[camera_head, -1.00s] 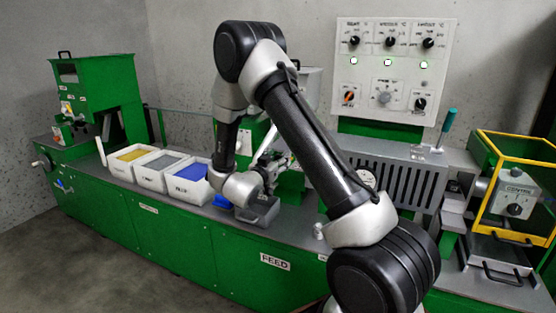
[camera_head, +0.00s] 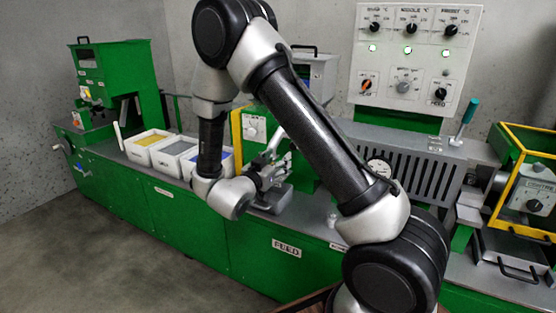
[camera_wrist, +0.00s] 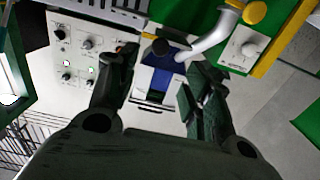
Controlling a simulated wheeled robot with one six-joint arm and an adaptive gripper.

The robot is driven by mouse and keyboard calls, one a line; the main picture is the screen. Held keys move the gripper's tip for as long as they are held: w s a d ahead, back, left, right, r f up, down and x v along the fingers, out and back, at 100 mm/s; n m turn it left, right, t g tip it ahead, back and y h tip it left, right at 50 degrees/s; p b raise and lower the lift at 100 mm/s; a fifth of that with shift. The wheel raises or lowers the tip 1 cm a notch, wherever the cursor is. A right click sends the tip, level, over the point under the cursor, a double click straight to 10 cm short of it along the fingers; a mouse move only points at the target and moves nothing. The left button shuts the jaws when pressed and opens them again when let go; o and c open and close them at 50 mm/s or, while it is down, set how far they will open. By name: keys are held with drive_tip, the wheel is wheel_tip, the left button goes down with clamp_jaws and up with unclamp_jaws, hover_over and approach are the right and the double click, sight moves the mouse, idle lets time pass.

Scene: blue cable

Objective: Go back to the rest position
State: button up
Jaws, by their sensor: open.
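My gripper (camera_head: 268,172) is beside the feed bench (camera_head: 262,235), above a small grey tray (camera_head: 272,201) on its top. My arm links cross the middle of the head view and hide part of the bench. In the wrist view my gripper (camera_wrist: 163,65) has its two dark fingers spread apart with nothing held between them. Beyond the fingers are a white box with a blue part (camera_wrist: 160,82) and a curved white lever (camera_wrist: 208,38). The lever lies close to the right finger in the picture; I cannot tell the gap.
White bins with yellow (camera_head: 148,140), grey and blue contents stand left of my arm. A dial panel (camera_head: 410,60) stands at the back. A grey slotted housing (camera_head: 425,160) and a yellow-framed guard (camera_head: 515,180) are at right. The floor (camera_head: 120,240) at left is clear.

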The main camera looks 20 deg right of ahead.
drive_tip(key=shift+f, duration=0.1)
drive_tip(key=w+a+f+n+g+y, duration=0.15)
drive_tip(key=a+f+n+y, duration=0.35)
drive_tip(key=a+f+y, duration=0.8)
drive_tip(key=s+a+r+n+g+y, duration=0.2)
drive_tip(key=s+r+n+g+y, duration=0.15)
drive_tip(key=s, duration=0.25)
drive_tip(key=s+d+r+n+h, duration=0.1)
drive_tip(key=s+d+r, duration=0.8)
drive_tip(key=s+r, duration=0.3)
drive_tip(key=s+d+r+n+g+h, duration=0.1)
drive_tip(key=s+d+r, duration=0.9)
drive_tip(key=s+r, duration=0.2)
drive_tip(key=shift+s+r+g, duration=0.3)
drive_tip(key=shift+s+r, duration=0.1)
drive_tip(key=shift+s, duration=0.05)
drive_tip(key=shift+d, duration=0.1)
